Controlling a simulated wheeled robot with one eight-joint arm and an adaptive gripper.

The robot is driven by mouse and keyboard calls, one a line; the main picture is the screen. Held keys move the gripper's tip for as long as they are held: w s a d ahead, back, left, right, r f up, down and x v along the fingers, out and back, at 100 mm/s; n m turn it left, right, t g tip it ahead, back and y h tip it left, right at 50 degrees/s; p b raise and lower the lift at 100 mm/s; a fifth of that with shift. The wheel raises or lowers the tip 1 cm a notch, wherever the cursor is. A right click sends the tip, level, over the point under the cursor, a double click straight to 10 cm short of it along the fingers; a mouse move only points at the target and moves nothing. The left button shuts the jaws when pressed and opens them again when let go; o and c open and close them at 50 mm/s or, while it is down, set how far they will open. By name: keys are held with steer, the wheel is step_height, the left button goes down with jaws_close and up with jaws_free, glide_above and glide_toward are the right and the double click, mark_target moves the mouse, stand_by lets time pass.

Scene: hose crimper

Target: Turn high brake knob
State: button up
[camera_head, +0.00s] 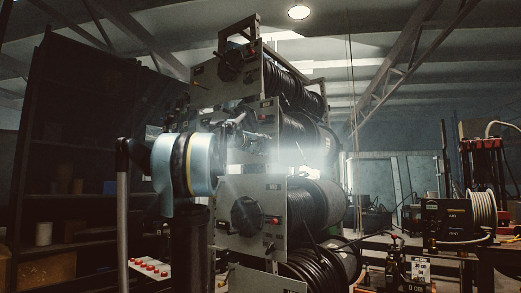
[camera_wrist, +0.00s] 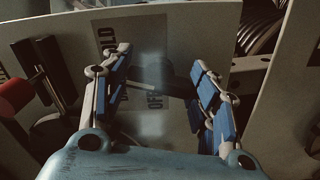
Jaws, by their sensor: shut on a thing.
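In the wrist view my gripper (camera_wrist: 158,78) has its blue-padded fingers on either side of a dark brake knob (camera_wrist: 160,72). The knob sits on a pale panel (camera_wrist: 215,40) with "HOLD" and "OFF" lettering around it. The fingers are shut on the knob, though haze blurs where the pads touch it. In the head view my gripper (camera_head: 238,132) reaches to a reel panel in the middle of the rack. My arm and the glare hide the knob there.
A red-ended handle (camera_wrist: 18,97) stands close left of my gripper. Another pale panel (camera_wrist: 285,90) is close on the right. The rack holds an upper hose reel (camera_head: 292,95) and a lower hose reel (camera_head: 318,203). Dark shelving (camera_head: 70,160) stands at left; benches with machines are at right.

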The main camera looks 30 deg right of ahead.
steer(key=shift+f+m, duration=0.15)
steer(key=shift+m, duration=1.15)
steer(key=o, duration=1.1)
steer(key=shift+w, duration=0.1)
steer(key=shift+c, duration=0.2)
steer(key=v, duration=1.2)
